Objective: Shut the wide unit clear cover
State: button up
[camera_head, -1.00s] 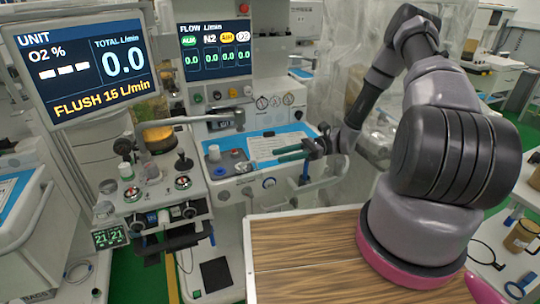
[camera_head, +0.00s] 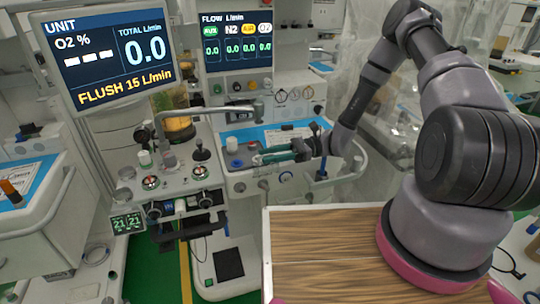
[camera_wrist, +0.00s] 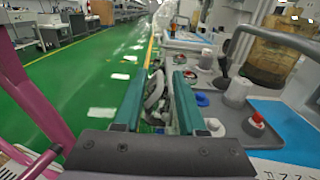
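The anaesthesia unit stands at left centre in the head view, with its UNIT screen (camera_head: 118,55) and its control deck (camera_head: 175,200). A clear cylinder with amber contents (camera_head: 178,125) stands behind the deck. I cannot tell for certain which part is the clear cover. My gripper (camera_head: 262,155) is in front of the blue-topped work surface (camera_head: 270,133), its teal fingers pointing left. In the wrist view my gripper (camera_wrist: 162,68) has its two teal fingers apart, with nothing visibly held between them. An amber cylinder also shows at the upper right (camera_wrist: 275,60).
A jointed metal arm (camera_head: 215,109) spans above the deck. A FLOW screen (camera_head: 237,42) stands behind. A wood-topped surface (camera_head: 325,240) is below my arm. Another cart (camera_head: 40,205) stands at the left. Green floor (camera_wrist: 95,85) is open at left in the wrist view.

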grip_shut()
dwell(1.4)
